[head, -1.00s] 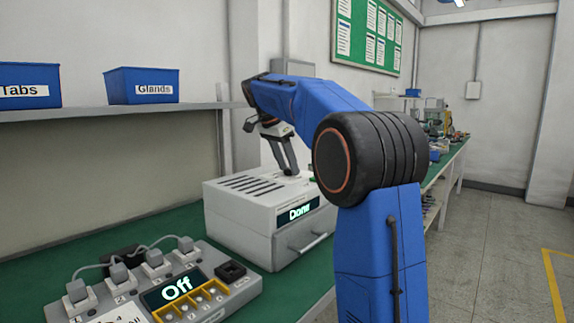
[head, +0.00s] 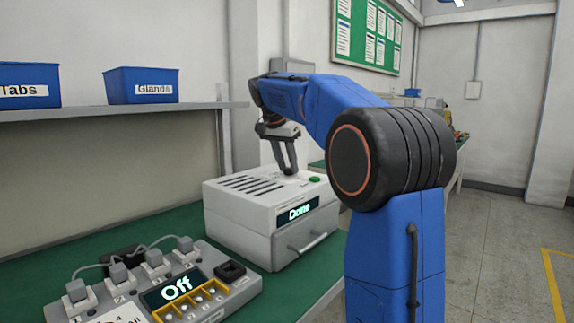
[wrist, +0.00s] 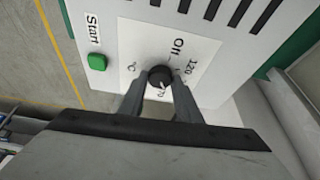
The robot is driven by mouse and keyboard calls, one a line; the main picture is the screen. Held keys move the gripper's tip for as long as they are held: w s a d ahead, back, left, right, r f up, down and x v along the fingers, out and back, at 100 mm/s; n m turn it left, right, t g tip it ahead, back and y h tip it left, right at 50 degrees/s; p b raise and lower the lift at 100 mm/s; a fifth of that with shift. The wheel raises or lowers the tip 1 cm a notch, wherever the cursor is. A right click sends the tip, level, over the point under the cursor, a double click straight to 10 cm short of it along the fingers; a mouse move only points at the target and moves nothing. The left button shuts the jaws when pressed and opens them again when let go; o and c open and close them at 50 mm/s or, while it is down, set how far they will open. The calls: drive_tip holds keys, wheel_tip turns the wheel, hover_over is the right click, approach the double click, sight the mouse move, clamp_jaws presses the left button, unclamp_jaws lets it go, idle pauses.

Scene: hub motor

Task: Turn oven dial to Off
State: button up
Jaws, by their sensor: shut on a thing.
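The oven (head: 238,217) is a pale grey box on the green bench, and its display reads "Done". Its dial (wrist: 160,76) is a small black round knob on a white plate in the top face, marked Off, 120 and 70. A white mark on the knob appears turned towards the 70 side, away from Off. My gripper (wrist: 159,80) points down on the oven top, its two grey fingers shut on opposite sides of the dial. In the head view my fingers hide the dial.
A green Start button (wrist: 97,62) sits beside the dial plate. Dark vent slots (head: 252,184) cross the oven top. A grey plug panel (head: 232,293) with a display reading "Off" stands in front. Blue bins (head: 141,86) sit on the wall shelf.

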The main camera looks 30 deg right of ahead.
drive_tip(key=n, duration=0.2)
drive_tip(key=n+t, duration=0.1)
drive_tip(key=shift+s+d+n+y, duration=0.1)
drive_tip(key=shift+s+n+y, duration=0.1)
drive_tip(key=shift+n+y, duration=0.15)
drive_tip(key=n+t+y, duration=0.1)
drive_tip(key=n, duration=0.2)
drive_tip(key=shift+d+n, duration=0.1)
drive_tip(key=shift+n, duration=0.25)
drive_tip(key=n, duration=0.1)
drive_tip(key=n+y, duration=0.1)
drive_tip(key=n, duration=0.1)
drive_tip(key=shift+s+d+n+t+y, duration=0.1)
drive_tip(key=shift+d+n+t+y, duration=0.05)
drive_tip(key=shift+n+t+y, duration=0.2)
drive_tip(key=n+y, duration=0.1)
drive_tip(key=n, duration=0.2)
drive_tip(key=shift+d+n, duration=0.15)
drive_tip(key=shift+n, duration=0.1)
drive_tip(key=n+y, duration=0.1)
drive_tip(key=n, duration=0.1)
drive_tip(key=n+g+y, duration=0.1)
drive_tip(key=n, duration=0.2)
drive_tip(key=shift+d, duration=0.2)
drive_tip(key=n, duration=0.2)
drive_tip(key=n+g+y, duration=0.1)
drive_tip(key=n, duration=0.3)
drive_tip(key=shift+w+d+n+g+y, duration=0.1)
drive_tip(key=shift+w+n+g+y, duration=0.15)
drive_tip(key=shift+n+g+y, duration=0.1)
